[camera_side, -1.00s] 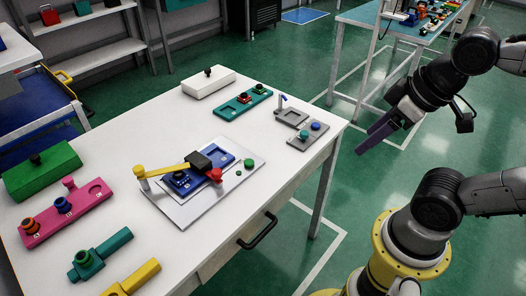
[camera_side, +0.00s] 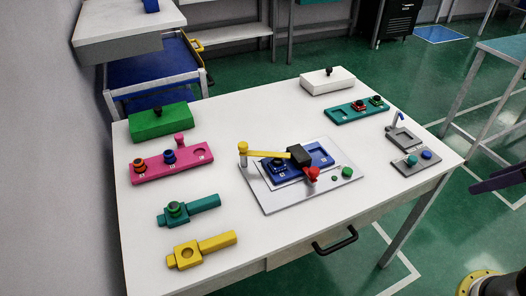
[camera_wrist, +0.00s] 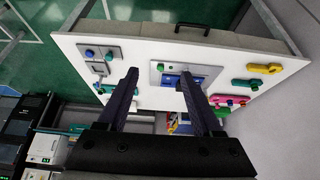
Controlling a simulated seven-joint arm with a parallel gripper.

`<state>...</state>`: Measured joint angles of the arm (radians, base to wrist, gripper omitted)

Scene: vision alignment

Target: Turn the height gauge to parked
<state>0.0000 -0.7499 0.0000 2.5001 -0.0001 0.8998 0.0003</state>
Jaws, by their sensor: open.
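What looks like the height gauge is a yellow arm (camera_side: 265,153) on a yellow-topped post (camera_side: 242,150), with a black block (camera_side: 299,155) at its other end. It stands on a grey plate (camera_side: 280,203) and reaches over a blue fixture (camera_side: 320,153). A red knob (camera_side: 312,173) is beside the black block. In the wrist view, the blue fixture (camera_wrist: 172,79) lies beyond my fingers, partly hidden by them. My gripper (camera_wrist: 158,82) is open and empty, well away from the gauge.
Green (camera_side: 160,121) and white (camera_side: 327,81) boxes stand at the back. A pink tray (camera_side: 172,163), teal holder (camera_side: 188,210) and yellow holder (camera_side: 202,249) are at left. A teal tray (camera_side: 345,117) and grey blocks with an upright lever (camera_side: 398,121) are at right. The white table's (camera_side: 225,235) front has bare patches.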

